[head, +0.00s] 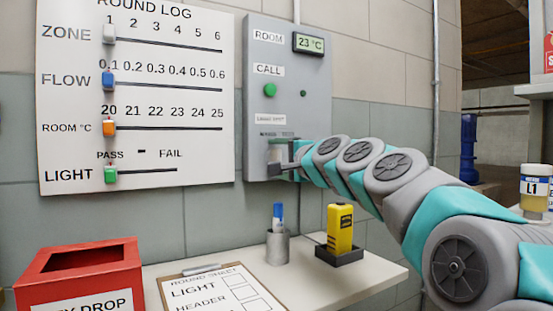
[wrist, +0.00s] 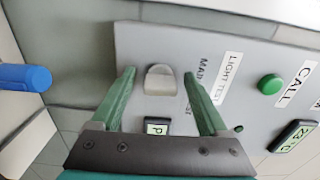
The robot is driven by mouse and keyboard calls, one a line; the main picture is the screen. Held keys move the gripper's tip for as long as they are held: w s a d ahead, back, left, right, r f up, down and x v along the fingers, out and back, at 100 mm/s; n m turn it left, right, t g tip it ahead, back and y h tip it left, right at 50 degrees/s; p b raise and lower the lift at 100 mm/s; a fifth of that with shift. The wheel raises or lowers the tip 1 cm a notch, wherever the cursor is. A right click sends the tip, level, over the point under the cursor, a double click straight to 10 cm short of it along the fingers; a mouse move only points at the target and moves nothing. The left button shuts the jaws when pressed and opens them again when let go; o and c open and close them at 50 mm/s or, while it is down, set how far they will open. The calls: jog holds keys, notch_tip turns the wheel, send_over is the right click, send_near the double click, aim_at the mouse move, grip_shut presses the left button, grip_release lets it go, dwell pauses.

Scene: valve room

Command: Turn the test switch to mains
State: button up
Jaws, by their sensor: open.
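The grey wall panel (head: 260,100) carries a "LIGHT TEST" label, with a MAINS label and a partly covered second word below it. In the wrist view, the test switch is a pale grey rounded knob (wrist: 159,80) on the panel (wrist: 135,40), beside these labels. My gripper (wrist: 159,74) is open, with one green finger on each side of the knob and a visible gap to both. In the head view, my gripper (head: 282,166) is at the panel's lower part and largely covers the switch. Which word the knob points to, I cannot tell.
The panel also has a green CALL button (wrist: 270,84), a small "P" display (wrist: 157,126) and a temperature display (head: 308,43). Below are a pen cup (head: 277,247), a yellow device (head: 340,228), a clipboard (head: 215,290) and a red box (head: 40,290). A slider board (head: 200,60) hangs left.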

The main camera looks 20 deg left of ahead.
jog(key=shift+d, duration=0.1)
jog(key=v, duration=0.7)
jog(key=shift+s+d+b, duration=0.2)
jog(key=shift+s+b, duration=0.1)
jog(key=shift+s, duration=0.05)
